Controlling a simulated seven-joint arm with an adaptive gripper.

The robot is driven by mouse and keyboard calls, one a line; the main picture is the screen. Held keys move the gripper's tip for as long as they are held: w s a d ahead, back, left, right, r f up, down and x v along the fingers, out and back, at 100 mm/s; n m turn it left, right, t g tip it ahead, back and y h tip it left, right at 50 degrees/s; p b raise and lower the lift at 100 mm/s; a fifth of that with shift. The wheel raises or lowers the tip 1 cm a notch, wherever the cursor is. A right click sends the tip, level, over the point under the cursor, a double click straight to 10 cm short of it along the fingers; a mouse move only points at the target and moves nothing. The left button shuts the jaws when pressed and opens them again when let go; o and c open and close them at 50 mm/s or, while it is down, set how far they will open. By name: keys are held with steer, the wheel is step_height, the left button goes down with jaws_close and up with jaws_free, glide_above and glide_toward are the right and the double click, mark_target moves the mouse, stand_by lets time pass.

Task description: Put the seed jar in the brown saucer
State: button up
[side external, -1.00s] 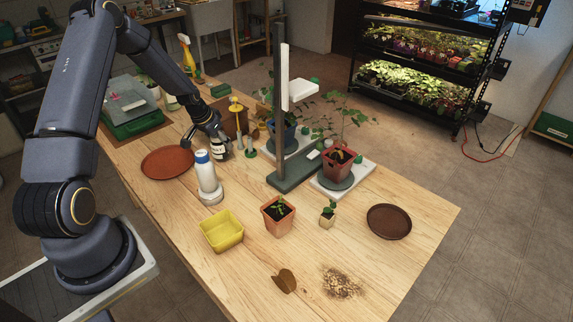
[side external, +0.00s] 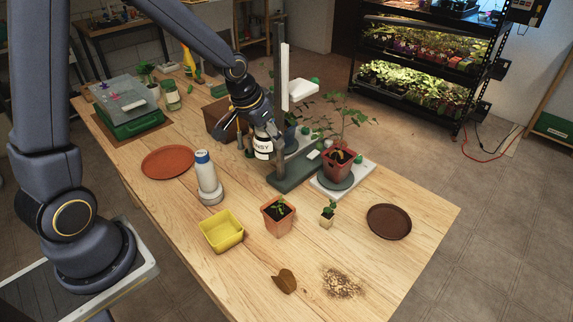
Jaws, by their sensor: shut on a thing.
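My gripper (side external: 264,138) is shut on the seed jar (side external: 263,150), a dark jar with a white label whose visible letters end in "NSY". It holds the jar in front of the dark grey stand near the middle of the table, seemingly above the wood. The fingers hide the jar's upper part. The brown saucer (side external: 389,222) lies flat and empty on the table at the right, well apart from the jar, to its lower right.
A grey stand (side external: 290,184) with a post and a potted plant (side external: 339,163) stand between jar and saucer. An orange-red saucer (side external: 168,162), white bottle (side external: 207,177), yellow tub (side external: 222,231), seedling pot (side external: 278,215) and small cube pot (side external: 327,214) stand around. Wood beside the brown saucer is clear.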

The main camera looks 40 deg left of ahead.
steer(key=w+d+f+m+h, duration=0.15)
steer(key=d+m, duration=0.45)
steer(key=d, duration=1.8)
glide_above(385, 229)
step_height(385, 229, down, 10)
steer(key=shift+f+h, duration=0.45)
steer(key=shift+f, duration=0.9)
steer(key=shift+f, duration=0.1)
steer(key=shift+f, duration=0.55)
steer(key=o, duration=1.3)
steer(key=shift+c, duration=0.2)
